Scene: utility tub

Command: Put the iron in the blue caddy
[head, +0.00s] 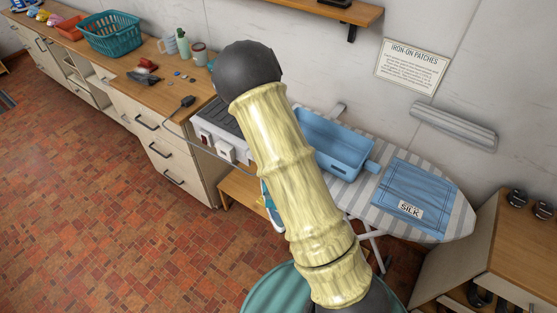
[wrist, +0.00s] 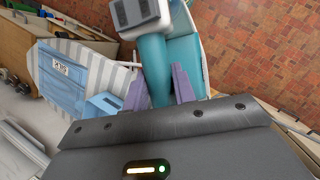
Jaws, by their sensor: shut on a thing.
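My gripper (wrist: 160,88) has its purple fingers shut on the teal handle of the iron (wrist: 189,58) in the wrist view. The iron has a teal body and a grey part at the handle's far end. In the head view only a sliver of the iron (head: 272,212) shows left of my arm, which hides my gripper there. The blue caddy (head: 340,155) stands on the striped ironing board, partly behind my arm. Its light blue edge (wrist: 103,106) shows left of the fingers in the wrist view. The iron appears outside the caddy, off the board's near side.
A blue cloth labelled SILK (head: 405,190) lies on the ironing board (head: 457,215) right of the caddy. A white and black appliance (head: 222,140) is left of it. A counter (head: 125,92) holds a teal basket, cups and small items. A wooden cabinet (head: 510,245) stands right.

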